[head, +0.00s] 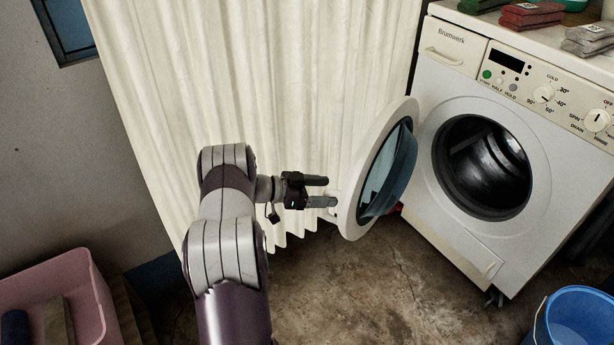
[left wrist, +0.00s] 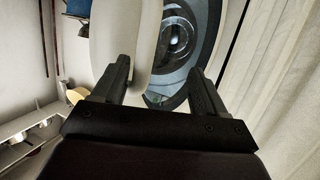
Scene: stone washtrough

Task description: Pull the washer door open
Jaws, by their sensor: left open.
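The white washer (head: 470,250) stands at the right in the head view. Its round door (head: 348,205) is swung wide open to the left, and the dark drum opening (head: 484,165) is exposed. My left gripper (head: 332,191) is open at the outer edge of the door, on the side away from the hinge. In the left wrist view the two fingers (left wrist: 161,82) are spread, with the door's pale rim (left wrist: 150,45) between or just beyond them. I cannot tell whether they touch it. My right gripper is in neither view.
A cream curtain (head: 270,80) hangs behind my left arm and the door. A blue bucket (head: 575,318) stands on the floor at the lower right, and a pink tub (head: 85,275) is at the lower left. Folded cloths (head: 531,14) lie on the washer top. The floor (head: 390,290) before the washer is clear.

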